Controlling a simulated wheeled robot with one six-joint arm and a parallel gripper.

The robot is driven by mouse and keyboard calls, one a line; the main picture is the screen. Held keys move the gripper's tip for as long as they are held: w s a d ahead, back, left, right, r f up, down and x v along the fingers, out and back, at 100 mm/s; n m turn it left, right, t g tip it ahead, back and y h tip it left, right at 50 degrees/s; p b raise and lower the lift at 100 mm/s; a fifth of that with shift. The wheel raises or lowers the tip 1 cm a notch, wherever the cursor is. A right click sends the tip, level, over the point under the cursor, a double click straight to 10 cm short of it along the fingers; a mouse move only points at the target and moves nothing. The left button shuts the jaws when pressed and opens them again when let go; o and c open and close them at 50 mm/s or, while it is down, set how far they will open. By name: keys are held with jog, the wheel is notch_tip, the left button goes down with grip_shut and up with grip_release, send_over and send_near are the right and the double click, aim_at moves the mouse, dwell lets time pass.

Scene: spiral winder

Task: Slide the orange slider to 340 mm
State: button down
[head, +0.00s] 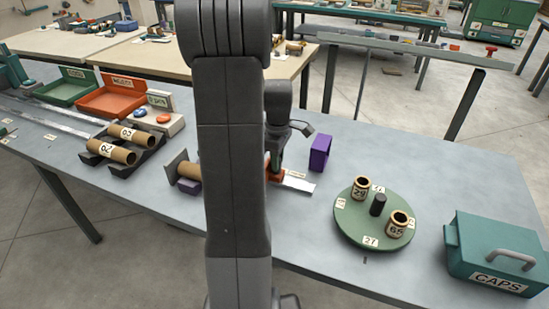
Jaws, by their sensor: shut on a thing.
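The orange slider (275,174) sits on a pale metal rule (299,187) near the middle of the table, just right of my arm. Only its right part shows; my arm hides the rest. My gripper (277,158) comes down onto the slider from above and is shut on it, though the fingertips are mostly hidden. The rule's end sticks out to the right of the slider. Its scale marks are too small to read. A brown tube (187,172) lies left of my arm by a grey end plate (176,166).
A purple block (320,153) stands right of the slider. A green turntable (350,222) with two numbered tubes and a teal CAPS box (497,256) stand farther right. Left are tubes on black cradles (127,166), an orange tray (112,98) and a button box (157,123).

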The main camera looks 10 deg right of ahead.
jog(key=s+d, duration=0.1)
jog(key=d, duration=0.1)
jog(key=s+d, duration=0.3)
jog(key=d, duration=0.2)
jog(key=shift+s, duration=0.35)
jog(key=c, duration=1.5)
grip_release()
jog(key=o, duration=0.3)
jog(key=shift+s+d, duration=0.1)
jog(key=shift+d, duration=0.1)
